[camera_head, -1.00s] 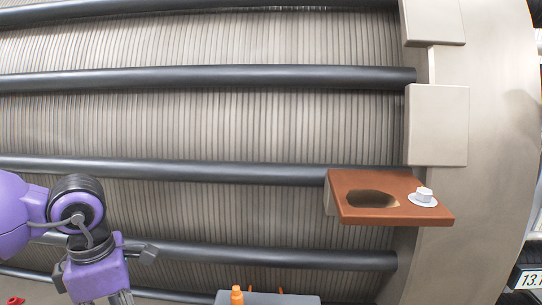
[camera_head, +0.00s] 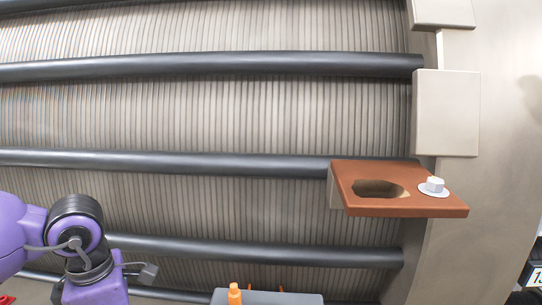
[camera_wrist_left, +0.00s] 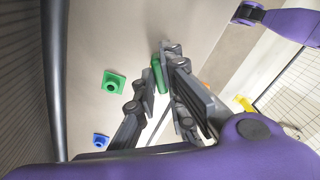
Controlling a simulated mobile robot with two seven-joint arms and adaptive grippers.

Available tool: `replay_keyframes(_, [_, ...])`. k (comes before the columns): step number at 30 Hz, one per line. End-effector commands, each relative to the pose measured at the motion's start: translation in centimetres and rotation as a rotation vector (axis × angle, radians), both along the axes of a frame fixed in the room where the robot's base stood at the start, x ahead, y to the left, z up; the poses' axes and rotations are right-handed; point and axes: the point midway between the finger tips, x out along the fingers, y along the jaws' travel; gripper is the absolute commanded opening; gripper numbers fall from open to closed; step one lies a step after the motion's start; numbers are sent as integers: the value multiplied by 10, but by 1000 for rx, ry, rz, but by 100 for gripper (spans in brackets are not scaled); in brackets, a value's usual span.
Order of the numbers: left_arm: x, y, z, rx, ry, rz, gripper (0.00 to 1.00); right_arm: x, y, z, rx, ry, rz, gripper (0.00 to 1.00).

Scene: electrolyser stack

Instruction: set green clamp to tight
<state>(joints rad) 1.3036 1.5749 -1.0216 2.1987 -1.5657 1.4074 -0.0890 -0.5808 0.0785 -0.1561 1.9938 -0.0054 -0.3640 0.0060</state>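In the left wrist view, a green bar-shaped part (camera_wrist_left: 161,74) lies between the fingertips of my left gripper (camera_wrist_left: 159,82). The fingers stand close on both sides of it. Whether they touch or grip it I cannot tell. A green square block with a round knob (camera_wrist_left: 114,83) sits on the pale surface to the left, apart from the fingers. Which green part belongs to the clamp, and its setting, I cannot tell. In the head view only my purple left wrist shows at lower left; the fingers are below the frame. My right gripper is not in view.
A blue block (camera_wrist_left: 100,141) sits below the green block. In the head view, dark horizontal rods (camera_head: 200,66) cross the ribbed stack (camera_head: 200,120). A brown shelf (camera_head: 415,204) with a hole carries a white knob (camera_head: 434,186). An orange bottle-shaped thing (camera_head: 235,294) shows at the bottom.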

Motion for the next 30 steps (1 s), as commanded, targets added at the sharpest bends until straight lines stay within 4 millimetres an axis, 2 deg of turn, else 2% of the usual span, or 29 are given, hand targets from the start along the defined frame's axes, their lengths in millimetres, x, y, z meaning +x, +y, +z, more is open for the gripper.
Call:
replay_keyframes(8, [0, 0, 0, 0, 0, -19, 0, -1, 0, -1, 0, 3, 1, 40])
replay_keyframes(18, [0, 0, -1, 0, 1, -383, 0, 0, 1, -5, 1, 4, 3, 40])
replay_keyframes(27, [0, 0, 0, 0, 0, -405, 0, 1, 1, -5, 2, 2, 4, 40])
replay_keyframes(30, [0, 0, -1, 0, 2, -469, 0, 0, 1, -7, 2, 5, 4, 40])
